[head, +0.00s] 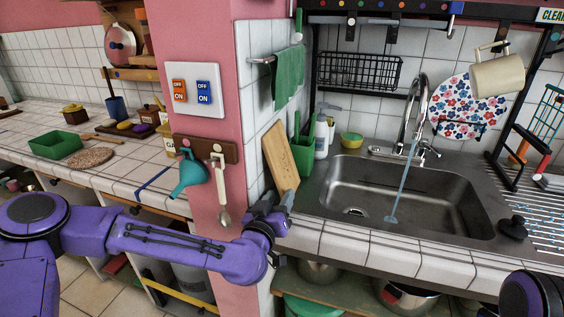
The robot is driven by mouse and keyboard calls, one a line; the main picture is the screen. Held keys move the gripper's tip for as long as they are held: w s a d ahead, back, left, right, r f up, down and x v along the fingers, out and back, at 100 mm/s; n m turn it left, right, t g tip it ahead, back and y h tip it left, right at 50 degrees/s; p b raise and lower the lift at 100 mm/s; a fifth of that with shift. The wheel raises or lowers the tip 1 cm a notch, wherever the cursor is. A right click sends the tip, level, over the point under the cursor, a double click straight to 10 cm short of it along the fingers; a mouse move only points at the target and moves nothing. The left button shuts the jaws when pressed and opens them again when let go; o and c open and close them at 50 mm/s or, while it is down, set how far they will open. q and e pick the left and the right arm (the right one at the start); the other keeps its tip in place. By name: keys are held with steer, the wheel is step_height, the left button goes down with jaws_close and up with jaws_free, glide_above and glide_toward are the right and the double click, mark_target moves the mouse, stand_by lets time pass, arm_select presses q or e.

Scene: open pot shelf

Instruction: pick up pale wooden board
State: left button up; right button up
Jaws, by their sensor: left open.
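The pale wooden board (281,157) stands on the counter left of the sink, tilted against the white tiled side wall. Its face shows, and its lower end is close behind my left gripper. My left gripper (277,200) is open at the front edge of the counter, just below and in front of the board. I cannot tell whether its fingers touch the board. Part of my right arm shows in the lower right corner, but its gripper is out of the picture.
A green container (302,155) and a white bottle (321,139) stand right behind the board. The steel sink (455,205) with running water lies to the right.

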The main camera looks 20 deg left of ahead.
arm_select(q)
jaws_close()
steer(key=shift+d+r, duration=0.1)
steer(key=shift+r, duration=0.05)
